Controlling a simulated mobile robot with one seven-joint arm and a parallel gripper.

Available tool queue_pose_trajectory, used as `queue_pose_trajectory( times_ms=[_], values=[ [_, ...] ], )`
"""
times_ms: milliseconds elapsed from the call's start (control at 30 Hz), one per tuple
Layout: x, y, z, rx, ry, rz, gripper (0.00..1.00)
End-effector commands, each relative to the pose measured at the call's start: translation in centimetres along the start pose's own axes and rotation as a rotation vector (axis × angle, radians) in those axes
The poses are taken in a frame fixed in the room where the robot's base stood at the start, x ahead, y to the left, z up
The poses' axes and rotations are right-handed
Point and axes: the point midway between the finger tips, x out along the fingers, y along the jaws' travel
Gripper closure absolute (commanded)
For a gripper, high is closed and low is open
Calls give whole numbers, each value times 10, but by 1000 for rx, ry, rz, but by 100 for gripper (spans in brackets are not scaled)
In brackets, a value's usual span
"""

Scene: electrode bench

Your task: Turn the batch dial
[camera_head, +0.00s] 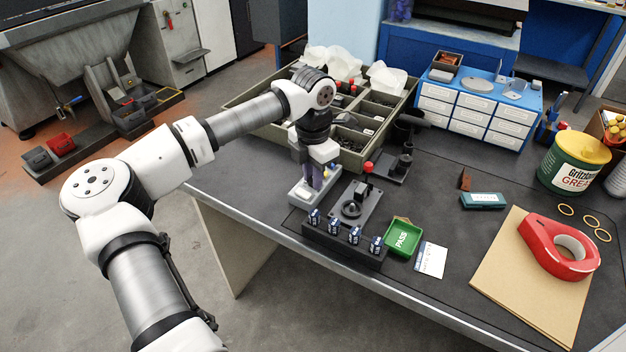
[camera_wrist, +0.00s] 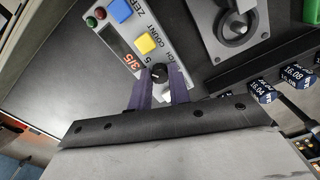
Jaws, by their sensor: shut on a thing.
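The batch dial (camera_wrist: 159,72) is a small black round knob with a white mark, seen in the wrist view on a light grey counter box. My gripper (camera_wrist: 160,88) is shut on the dial, one purple finger on each side of it. The counter box (camera_head: 301,197) stands near the bench's front edge in the head view, under my gripper (camera_head: 315,183). In the wrist view its panel (camera_wrist: 137,43) shows a red display reading 3/5, and yellow, blue, red and green buttons. In the head view the dial is hidden behind my gripper.
A black rack (camera_head: 343,245) holds several blue-labelled pieces in front. A green PASS tray (camera_head: 403,237) lies to the right. A divided parts tray (camera_head: 262,128) is behind.

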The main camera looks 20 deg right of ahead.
Motion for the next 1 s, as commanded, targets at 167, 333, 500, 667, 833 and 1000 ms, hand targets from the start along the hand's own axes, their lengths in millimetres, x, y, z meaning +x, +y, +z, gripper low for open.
queue_pose_trajectory(
  times_ms=[167, 333, 500, 667, 833, 1000],
  values=[
    [1, 0, 0, 136, -1, 0, 100],
    [0, 0, 0, 235, -1, 1, 100],
    [0, 0, 0, 301, -1, 0, 100],
    [0, 0, 0, 333, -1, 0, 100],
    [-1, 0, 0, 343, -1, 0, 100],
    [-1, 0, 0, 343, -1, 0, 100]
  ],
)
